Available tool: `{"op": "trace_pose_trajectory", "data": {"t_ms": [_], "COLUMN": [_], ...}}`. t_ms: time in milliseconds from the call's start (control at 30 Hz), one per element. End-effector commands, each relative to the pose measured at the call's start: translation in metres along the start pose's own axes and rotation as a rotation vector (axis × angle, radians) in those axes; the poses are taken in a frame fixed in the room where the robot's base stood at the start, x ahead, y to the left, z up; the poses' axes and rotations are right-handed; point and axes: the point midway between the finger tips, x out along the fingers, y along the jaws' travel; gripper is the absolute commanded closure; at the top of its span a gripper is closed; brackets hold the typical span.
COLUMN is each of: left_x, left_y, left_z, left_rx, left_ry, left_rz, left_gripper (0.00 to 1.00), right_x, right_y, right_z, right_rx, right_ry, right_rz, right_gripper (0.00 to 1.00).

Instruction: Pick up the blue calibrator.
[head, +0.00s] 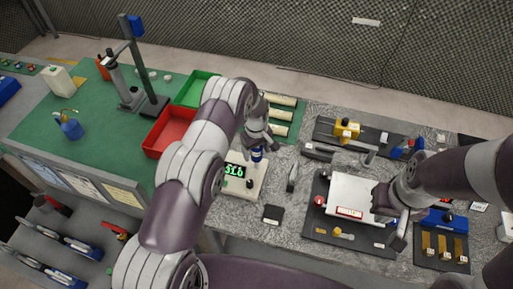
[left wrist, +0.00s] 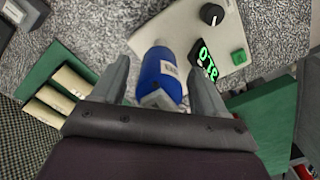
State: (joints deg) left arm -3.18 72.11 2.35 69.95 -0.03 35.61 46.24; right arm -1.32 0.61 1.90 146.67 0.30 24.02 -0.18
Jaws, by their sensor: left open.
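The blue calibrator (left wrist: 160,75) is a blue cylinder with a white label. In the left wrist view it lies between the two fingers of my left gripper (left wrist: 158,72), which is open, with a gap visible on the right side. In the head view the calibrator (head: 257,155) shows as a small blue piece just below my left gripper (head: 258,143), at the upper end of a pale instrument with a green digital display (head: 236,170). My right gripper (head: 393,215) is over the right side of a white box; its jaw state is unclear.
The white box (head: 350,196) stands on a dark mat with small parts around it. A red bin (head: 170,131) and a green bin (head: 196,88) are on the green mat at left. Pale cylinders (head: 280,115) lie in a green tray behind my left gripper.

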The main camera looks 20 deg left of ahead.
Motion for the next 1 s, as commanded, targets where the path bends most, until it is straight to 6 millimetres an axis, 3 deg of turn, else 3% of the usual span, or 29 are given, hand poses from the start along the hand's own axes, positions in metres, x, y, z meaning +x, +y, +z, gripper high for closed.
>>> {"op": "trace_pose_trajectory", "data": {"t_ms": [133, 300, 667, 933, 1000], "left_x": [0.001, 0.0, -0.003, -0.037, -0.045], "left_y": [0.0, 0.0, 0.001, 0.001, 0.01], "left_z": [0.0, 0.0, -0.001, -0.001, 0.013], "left_rx": [0.0, 0.0, 0.0, 0.0, 0.004], "left_ry": [0.0, 0.0, 0.002, 0.004, 0.002], "left_rz": [0.0, 0.001, 0.003, 0.005, 0.003], "left_gripper": [0.3, 0.86, 0.87, 0.87, 0.87], "right_x": [0.001, 0.001, 0.005, 0.033, 0.039], "right_y": [0.0, 0.0, 0.0, 0.0, 0.0], "right_z": [0.0, 0.0, 0.001, 0.004, 0.005], "right_rx": [0.0, 0.0, 0.0, 0.0, 0.0], "right_ry": [-0.001, -0.001, 0.0, 0.0, -0.001], "right_rz": [0.0, 0.0, 0.0, 0.0, 0.0], "right_gripper": [1.0, 1.0, 1.0, 1.0, 1.0]}}
